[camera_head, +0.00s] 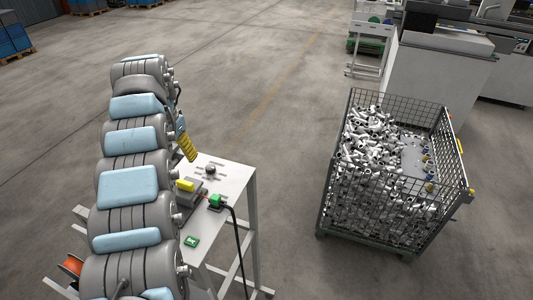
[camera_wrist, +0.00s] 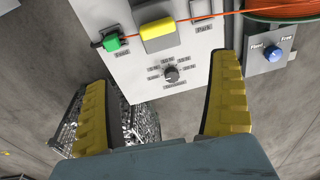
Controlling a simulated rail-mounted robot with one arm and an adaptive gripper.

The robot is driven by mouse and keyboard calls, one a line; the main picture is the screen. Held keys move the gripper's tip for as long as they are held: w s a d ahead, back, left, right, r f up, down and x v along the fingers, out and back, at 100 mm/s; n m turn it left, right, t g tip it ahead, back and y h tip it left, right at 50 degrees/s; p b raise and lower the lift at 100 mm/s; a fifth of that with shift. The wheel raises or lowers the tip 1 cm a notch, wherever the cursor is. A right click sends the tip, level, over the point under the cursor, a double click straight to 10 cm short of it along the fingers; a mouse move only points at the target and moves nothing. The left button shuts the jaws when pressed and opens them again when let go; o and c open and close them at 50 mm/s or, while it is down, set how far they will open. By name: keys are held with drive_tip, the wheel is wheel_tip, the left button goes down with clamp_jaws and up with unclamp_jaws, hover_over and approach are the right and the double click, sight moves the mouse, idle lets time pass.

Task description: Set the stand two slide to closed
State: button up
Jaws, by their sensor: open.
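My gripper (camera_head: 190,154) is open and empty above the white stand top (camera_head: 235,178). In the wrist view its two yellow fingers (camera_wrist: 160,75) stand wide apart, with a dark round dial (camera_wrist: 171,73) showing between them. A yellow block (camera_wrist: 157,28) sits on a grey base beyond the fingertips; it also shows in the head view (camera_head: 185,185). A green connector (camera_wrist: 111,42) lies left of it, with a thin orange line running past the block. A blue knob (camera_wrist: 275,56) sits on a grey plate at right. I cannot tell which part is the stand two slide.
An orange spool (camera_wrist: 290,8) is at the upper right of the wrist view. A black cable (camera_head: 238,235) hangs from the stand's right side. A wire mesh crate (camera_head: 328,180) full of metal parts stands to the right. Open floor lies between crate and stand.

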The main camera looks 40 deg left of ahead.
drive_tip(key=w+f+t+y, duration=0.2)
drive_tip(key=w+f, duration=0.3)
drive_tip(key=w, duration=0.3)
drive_tip(key=w+f+t+y, duration=0.15)
drive_tip(key=w+f, duration=0.25)
drive_tip(key=w, duration=0.4)
drive_tip(key=w+d+f+t+y, duration=0.1)
drive_tip(key=w+d+f+t, duration=0.1)
drive_tip(key=w, duration=0.5)
drive_tip(key=w+d+f+m+t+y+b, duration=0.1)
drive_tip(key=w+d+f+t, duration=0.1)
drive_tip(key=w+d+f, duration=0.2)
drive_tip(key=shift+w+d+f, duration=0.2)
drive_tip(key=shift+w+d, duration=1.15)
drive_tip(key=shift+d, duration=0.1)
drive_tip(key=shift+t, duration=0.35)
